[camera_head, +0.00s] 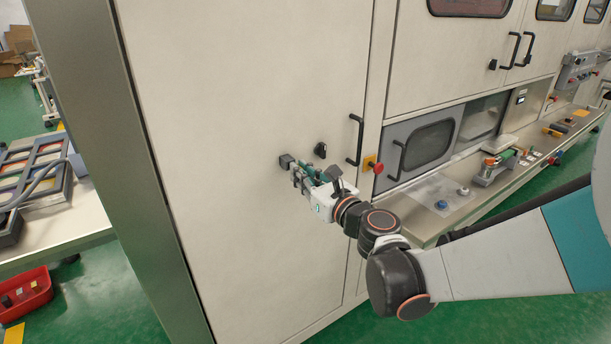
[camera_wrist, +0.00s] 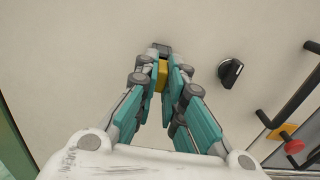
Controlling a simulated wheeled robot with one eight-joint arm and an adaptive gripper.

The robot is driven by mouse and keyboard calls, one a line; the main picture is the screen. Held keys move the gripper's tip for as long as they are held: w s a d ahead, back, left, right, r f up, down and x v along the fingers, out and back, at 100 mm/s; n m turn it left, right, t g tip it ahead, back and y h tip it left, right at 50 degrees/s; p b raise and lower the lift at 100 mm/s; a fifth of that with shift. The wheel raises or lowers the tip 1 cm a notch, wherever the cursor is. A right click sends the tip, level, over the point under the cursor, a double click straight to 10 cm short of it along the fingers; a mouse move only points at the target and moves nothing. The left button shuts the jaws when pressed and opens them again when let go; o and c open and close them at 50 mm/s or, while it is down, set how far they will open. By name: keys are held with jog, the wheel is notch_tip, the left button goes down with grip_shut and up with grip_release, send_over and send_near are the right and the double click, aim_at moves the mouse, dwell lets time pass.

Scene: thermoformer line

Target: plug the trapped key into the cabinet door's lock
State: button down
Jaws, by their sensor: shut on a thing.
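The cabinet door (camera_head: 230,230) is a large cream panel with a dark grey block (camera_head: 286,161), apparently the lock, on its face. The block also shows beyond the fingertips in the wrist view (camera_wrist: 162,47). My gripper (camera_head: 301,177) is at the door, just right of and below the block. In the wrist view my gripper (camera_wrist: 161,76) is shut on a yellow piece, apparently the key (camera_wrist: 161,75). The fingers hide most of the key in the head view. I cannot tell whether its tip is in the block or just short of it.
A black rotary knob (camera_head: 320,150) is right of the block, close to my gripper. A black door handle (camera_head: 357,140) and a red button on a yellow plate (camera_head: 373,165) are farther right. A work ledge (camera_head: 470,210) with small parts runs along the machine.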

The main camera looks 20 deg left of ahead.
jog(key=shift+w+a, duration=0.45)
jog(key=shift+a, duration=0.1)
jog(key=c, duration=1.6)
grip_release()
jog(key=v, duration=0.7)
jog(key=shift+d, duration=0.15)
jog(key=shift+s, duration=0.15)
jog(key=o, duration=1.4)
